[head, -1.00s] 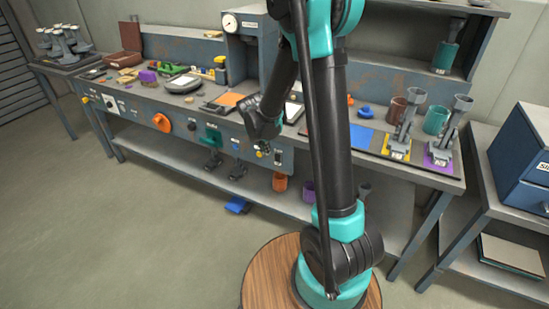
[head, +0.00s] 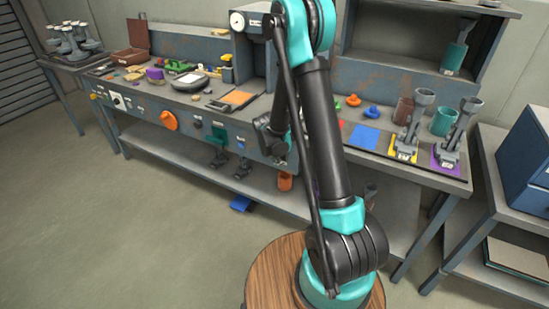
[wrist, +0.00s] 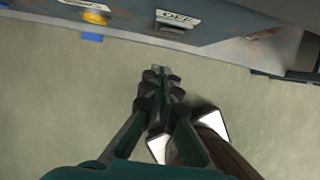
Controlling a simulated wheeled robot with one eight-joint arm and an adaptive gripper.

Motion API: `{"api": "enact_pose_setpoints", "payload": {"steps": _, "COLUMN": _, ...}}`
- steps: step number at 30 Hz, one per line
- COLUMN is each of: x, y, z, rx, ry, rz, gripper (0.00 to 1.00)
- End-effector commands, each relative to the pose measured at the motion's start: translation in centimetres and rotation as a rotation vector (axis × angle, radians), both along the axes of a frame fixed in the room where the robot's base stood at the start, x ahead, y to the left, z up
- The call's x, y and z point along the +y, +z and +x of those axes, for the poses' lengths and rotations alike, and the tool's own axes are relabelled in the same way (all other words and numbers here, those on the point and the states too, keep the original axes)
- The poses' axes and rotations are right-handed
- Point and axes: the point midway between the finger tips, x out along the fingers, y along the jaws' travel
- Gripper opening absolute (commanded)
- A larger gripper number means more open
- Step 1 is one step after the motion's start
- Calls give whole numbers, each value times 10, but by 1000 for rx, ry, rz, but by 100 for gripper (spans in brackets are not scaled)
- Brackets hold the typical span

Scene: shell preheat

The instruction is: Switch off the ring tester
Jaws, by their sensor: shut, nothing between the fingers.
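In the wrist view, a white plate marked OFF (wrist: 178,18) sits on the grey-blue bench front, with a small dark switch (wrist: 170,30) just below it. I cannot tell from these frames whether this switch belongs to the ring tester. My gripper (wrist: 160,72) is shut and empty, pointing toward the panel, with its tips apart from the switch in the picture. A yellow button (wrist: 94,17) with a white label is left of the switch. In the head view, my arm hides the gripper's tips and this part of the panel.
The bench front also carries an orange dial (head: 169,121), a white dial (head: 118,101) and a green part (head: 218,138). A gauge (head: 237,20) stands at the back. An orange cup (head: 285,183) is on the lower shelf.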

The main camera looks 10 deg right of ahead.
Motion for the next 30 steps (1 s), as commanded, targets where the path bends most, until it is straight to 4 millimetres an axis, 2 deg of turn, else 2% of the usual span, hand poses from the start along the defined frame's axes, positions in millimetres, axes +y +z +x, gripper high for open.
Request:
{"api": "enact_pose_setpoints", "payload": {"steps": 3, "x": -12, "y": 3, "z": 14, "rx": 0, "ry": -4, "rz": 0, "gripper": 0}}
{"api": "enact_pose_setpoints", "payload": {"steps": 9, "x": -19, "y": 5, "z": 25, "rx": 0, "ry": -1, "rz": 0, "gripper": 0}}
{"api": "enact_pose_setpoints", "payload": {"steps": 30, "x": -24, "y": 7, "z": 33, "rx": 52, "ry": -3, "rz": 36, "gripper": 0}}
